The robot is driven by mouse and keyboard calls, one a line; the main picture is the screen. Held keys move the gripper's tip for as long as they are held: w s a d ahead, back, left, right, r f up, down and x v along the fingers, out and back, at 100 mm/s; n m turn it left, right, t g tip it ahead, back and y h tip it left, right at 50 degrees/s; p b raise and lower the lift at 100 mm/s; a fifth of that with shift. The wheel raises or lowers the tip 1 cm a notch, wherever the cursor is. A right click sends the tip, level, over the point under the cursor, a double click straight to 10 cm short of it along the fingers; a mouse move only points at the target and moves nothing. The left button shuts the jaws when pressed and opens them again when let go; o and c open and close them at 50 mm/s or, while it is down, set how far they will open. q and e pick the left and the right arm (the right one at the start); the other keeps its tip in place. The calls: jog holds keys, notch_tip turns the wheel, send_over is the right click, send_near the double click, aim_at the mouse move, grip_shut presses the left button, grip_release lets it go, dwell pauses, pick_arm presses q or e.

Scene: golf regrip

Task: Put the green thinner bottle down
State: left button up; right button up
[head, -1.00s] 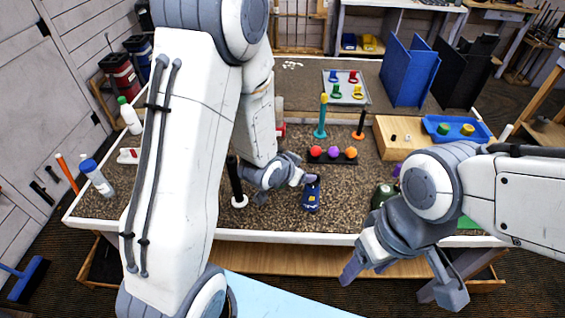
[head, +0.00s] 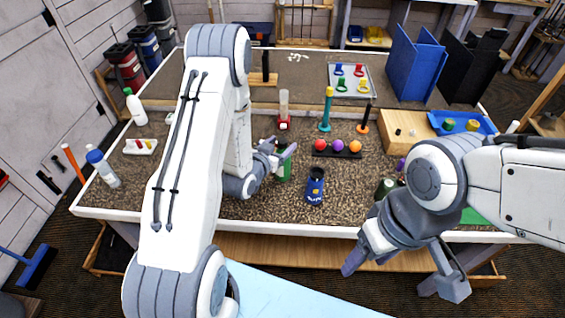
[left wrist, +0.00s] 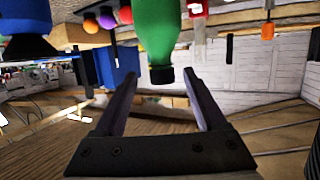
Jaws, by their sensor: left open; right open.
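The green bottle (head: 284,170) stands upright on the speckled mat, partly hidden by my left gripper in the head view. In the left wrist view, where the scene appears upside down, the green bottle (left wrist: 155,30) shows its dark cap in line with the gap between my fingertips. My left gripper (head: 279,151) is open, with its fingers at the bottle; whether they touch it I cannot tell. It also shows open in the left wrist view (left wrist: 158,78). My right gripper (head: 402,275) is open and empty in front of the table's front edge.
A navy bottle (head: 315,186) stands just right of the green bottle. A black rack with coloured balls (head: 337,147) is behind it. A dark green container (head: 384,188) is near my right arm. White bottles (head: 136,108) stand at the left. The mat's front middle is clear.

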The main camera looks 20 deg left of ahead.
pick_arm(q)
jog(key=p+x, duration=0.2)
jog(key=x, duration=0.2)
jog(key=shift+w+a, duration=0.1)
jog(key=shift+w, duration=0.1)
jog(key=shift+w+f, duration=0.2)
jog(key=shift+w, duration=0.05)
jog(key=shift+c, duration=0.3)
grip_shut()
dwell(0.8)
